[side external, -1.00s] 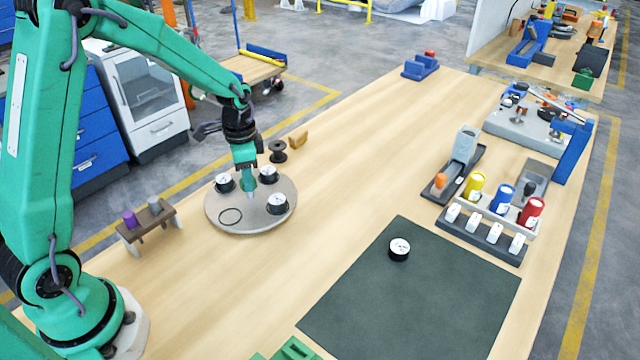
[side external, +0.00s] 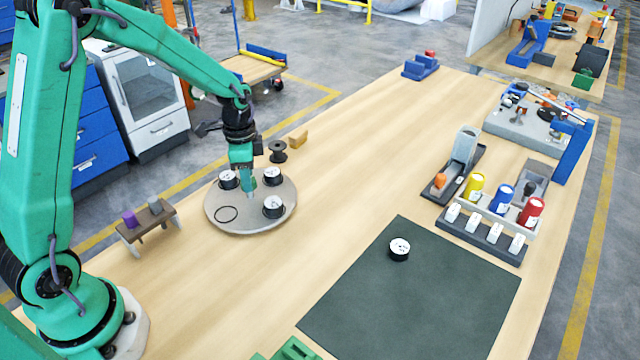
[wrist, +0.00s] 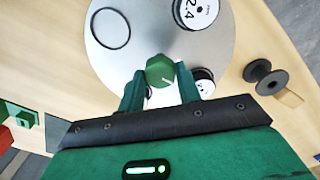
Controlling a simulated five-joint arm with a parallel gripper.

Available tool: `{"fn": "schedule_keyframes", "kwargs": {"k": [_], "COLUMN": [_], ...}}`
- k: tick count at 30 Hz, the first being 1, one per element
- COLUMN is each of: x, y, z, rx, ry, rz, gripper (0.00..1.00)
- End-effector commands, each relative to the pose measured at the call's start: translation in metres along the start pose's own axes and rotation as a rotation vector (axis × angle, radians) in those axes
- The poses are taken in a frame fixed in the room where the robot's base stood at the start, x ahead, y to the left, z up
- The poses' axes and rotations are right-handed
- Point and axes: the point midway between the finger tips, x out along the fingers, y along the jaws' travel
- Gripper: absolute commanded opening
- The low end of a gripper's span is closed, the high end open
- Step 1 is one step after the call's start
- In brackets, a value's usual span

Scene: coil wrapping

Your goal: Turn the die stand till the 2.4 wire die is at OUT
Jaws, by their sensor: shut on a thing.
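The die stand (side external: 245,222) is a round grey turntable at the left of the bench, also in the wrist view (wrist: 112,72). The 2.4 wire die (wrist: 195,12), white-faced with a black rim, sits at the turntable's upper right in the wrist view. It appears to be the upper-left die (side external: 228,179) in the side view. Two other dies (side external: 272,176) (side external: 273,206) sit on it; their labels are unreadable. A thin black ring (wrist: 109,28) marks an empty spot. My gripper (wrist: 160,79) is shut on the green central knob (wrist: 160,70). I cannot make out the OUT mark.
A dark spool (side external: 277,151) and a tan block (side external: 298,139) stand just behind the turntable. A small brown rack (side external: 147,222) stands left of it. A dark green mat (side external: 410,295) with one die (side external: 399,249) lies to the right. Bare wood separates mat and turntable.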

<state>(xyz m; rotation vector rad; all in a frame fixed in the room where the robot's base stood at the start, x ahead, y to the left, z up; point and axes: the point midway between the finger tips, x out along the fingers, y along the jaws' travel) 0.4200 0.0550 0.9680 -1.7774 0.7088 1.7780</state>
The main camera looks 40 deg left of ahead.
Motion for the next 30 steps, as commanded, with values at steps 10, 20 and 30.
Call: {"fn": "schedule_keyframes", "kwargs": {"k": [10, 20, 30], "x": [0.000, -0.012, -0.054], "y": [0.000, -0.001, 0.000], "z": [0.000, -0.001, -0.001], "rx": [0.000, -0.001, 0.000], "ry": [0.001, 0.002, 0.003], "rz": [-0.001, -0.003, -0.004], "gripper": [0.56, 0.56, 0.56]}}
